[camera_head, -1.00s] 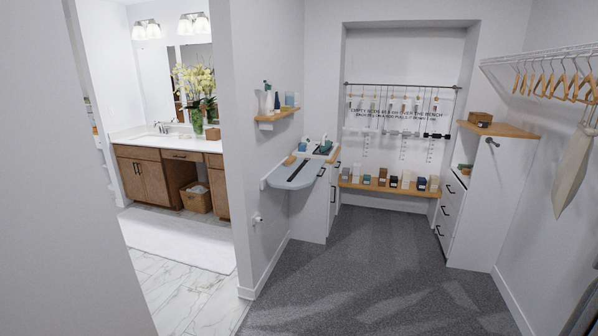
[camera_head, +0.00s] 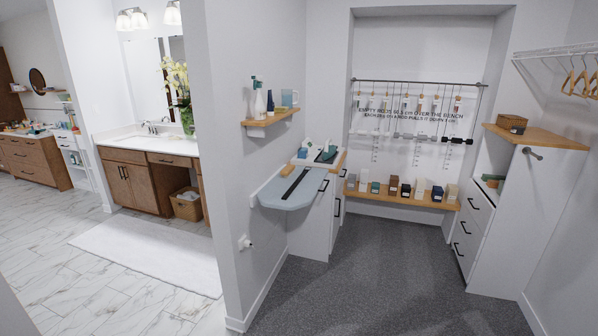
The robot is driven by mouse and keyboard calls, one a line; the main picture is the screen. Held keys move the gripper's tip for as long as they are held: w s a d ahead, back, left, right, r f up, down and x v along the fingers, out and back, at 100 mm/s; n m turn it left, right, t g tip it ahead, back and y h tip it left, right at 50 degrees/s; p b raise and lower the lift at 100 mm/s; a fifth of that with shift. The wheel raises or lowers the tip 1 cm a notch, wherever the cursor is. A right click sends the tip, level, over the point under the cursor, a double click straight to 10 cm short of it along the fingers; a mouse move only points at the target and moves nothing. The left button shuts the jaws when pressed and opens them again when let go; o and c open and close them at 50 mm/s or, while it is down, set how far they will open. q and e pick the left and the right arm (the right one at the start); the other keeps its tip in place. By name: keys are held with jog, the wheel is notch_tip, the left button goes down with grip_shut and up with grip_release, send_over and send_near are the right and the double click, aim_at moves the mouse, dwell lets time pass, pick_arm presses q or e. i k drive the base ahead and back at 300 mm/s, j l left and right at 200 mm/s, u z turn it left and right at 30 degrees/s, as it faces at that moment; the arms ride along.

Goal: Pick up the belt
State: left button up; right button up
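A narrow dark strip (camera_head: 295,184) lies lengthwise on a pale blue-grey wall-mounted board (camera_head: 275,195); it could be the belt, but it is too small to be sure. The board juts from the left wall of the closet, in front of a white cabinet. Thin dark lines (camera_head: 445,115) also hang from a rail on the back wall of the alcove; I cannot tell what they are. Neither of my grippers is in view.
Grey carpet (camera_head: 385,275) is clear ahead. A shelf with several small boxes (camera_head: 405,200) crosses the alcove. White drawers (camera_head: 475,225) stand at right, below clothes hangers (camera_head: 580,80). A wall end (camera_head: 235,270) separates the bathroom with its white rug (camera_head: 155,240).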

aim_at(285, 197)
jog(key=i+l, duration=0.15)
jog(key=i, duration=0.4)
jog(key=i+l, duration=0.1)
jog(key=i, duration=0.4)
jog(key=i+l, duration=0.15)
jog(key=i, duration=0.4)
jog(key=i+l, duration=0.1)
jog(key=i, duration=0.45)
jog(key=i+l, duration=0.15)
jog(key=i, duration=0.4)
jog(key=j+u, duration=0.05)
